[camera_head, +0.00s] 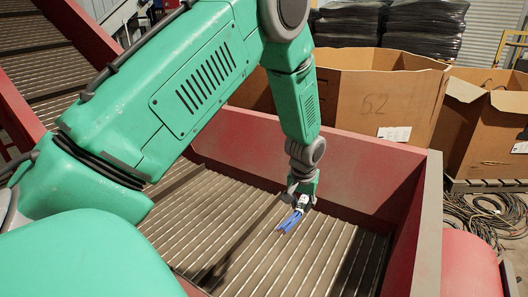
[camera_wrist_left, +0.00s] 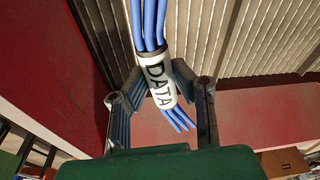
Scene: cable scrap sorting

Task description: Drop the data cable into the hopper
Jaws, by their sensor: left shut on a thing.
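The data cable is a bundle of blue strands with a white sleeve marked DATA (camera_wrist_left: 157,80) in the left wrist view. In the head view its blue ends (camera_head: 289,221) hang below my left gripper (camera_head: 301,193). My left gripper is shut on the cable at the sleeve, with a finger on each side in the wrist view (camera_wrist_left: 158,88). The hopper is a red-walled bin (camera_head: 352,168) with a ribbed metal floor (camera_head: 290,255). My left gripper and the cable are inside the outline of its walls, over the ribbed floor. The exact height above the floor is hard to tell. My right gripper is not seen.
Behind the hopper stand open cardboard boxes, one marked 52 (camera_head: 385,100) and another at the right (camera_head: 492,135). Coiled cables (camera_head: 485,215) lie on the ground at the right. Stacked black bags (camera_head: 425,25) are at the back. My green left arm covers much of the left side.

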